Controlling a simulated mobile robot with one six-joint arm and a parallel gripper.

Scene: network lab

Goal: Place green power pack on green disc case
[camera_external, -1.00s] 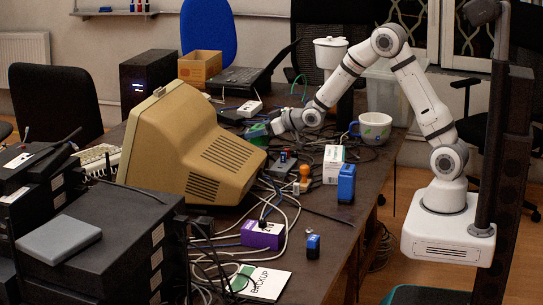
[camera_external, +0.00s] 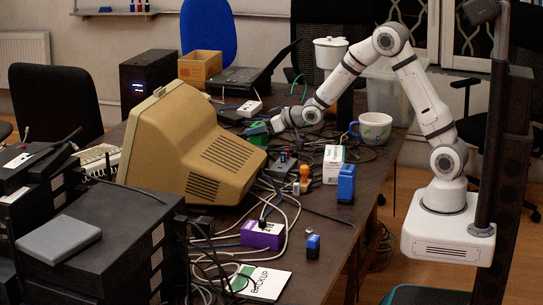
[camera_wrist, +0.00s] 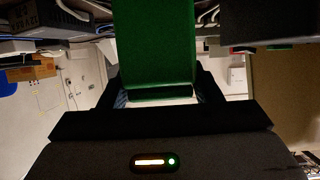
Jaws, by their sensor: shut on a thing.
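The green power pack (camera_external: 256,128) is behind the beige monitor, partly hidden by it. It fills the top middle of the wrist view (camera_wrist: 157,45) as a green block. My gripper (camera_external: 268,124) is shut on it, with a dark finger on each side in the wrist view (camera_wrist: 160,92). The disc case (camera_external: 262,282) lies flat at the front of the table. It is white with a green strip and reads BACKUP. My gripper is far behind it, on the other side of the monitor and cables.
The large beige monitor (camera_external: 190,150) stands between my gripper and the disc case. A mug (camera_external: 374,127) stands near the right edge.

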